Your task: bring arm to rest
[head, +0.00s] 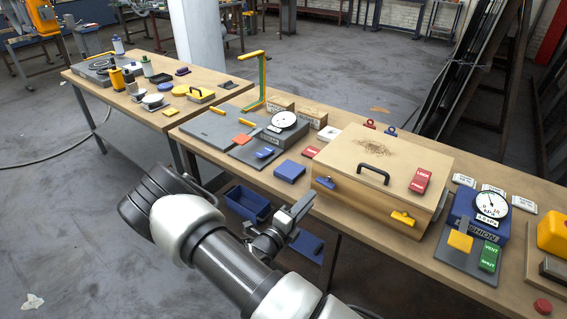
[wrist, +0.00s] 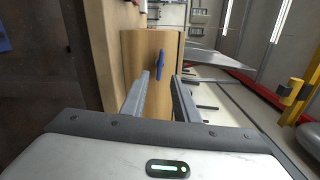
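My arm (head: 225,255) reaches up from the bottom of the head view, in front of the long bench. My gripper (head: 298,210) is near the bench's front edge, left of and below the wooden box (head: 345,210). In the wrist view my gripper (wrist: 163,85) has its two fingers apart with nothing between them. Beyond the fingers stands the wooden box's side (wrist: 140,48) with its blue latch (wrist: 159,62). The fingers look apart from the box.
The bench (head: 480,288) carries a blue gauge unit (head: 462,208), a dial on a grey plate (head: 284,120) and a blue block (head: 289,171). A blue bin (head: 248,204) hangs low by the bench front, close to my gripper. The floor at left (head: 60,220) is mostly clear.

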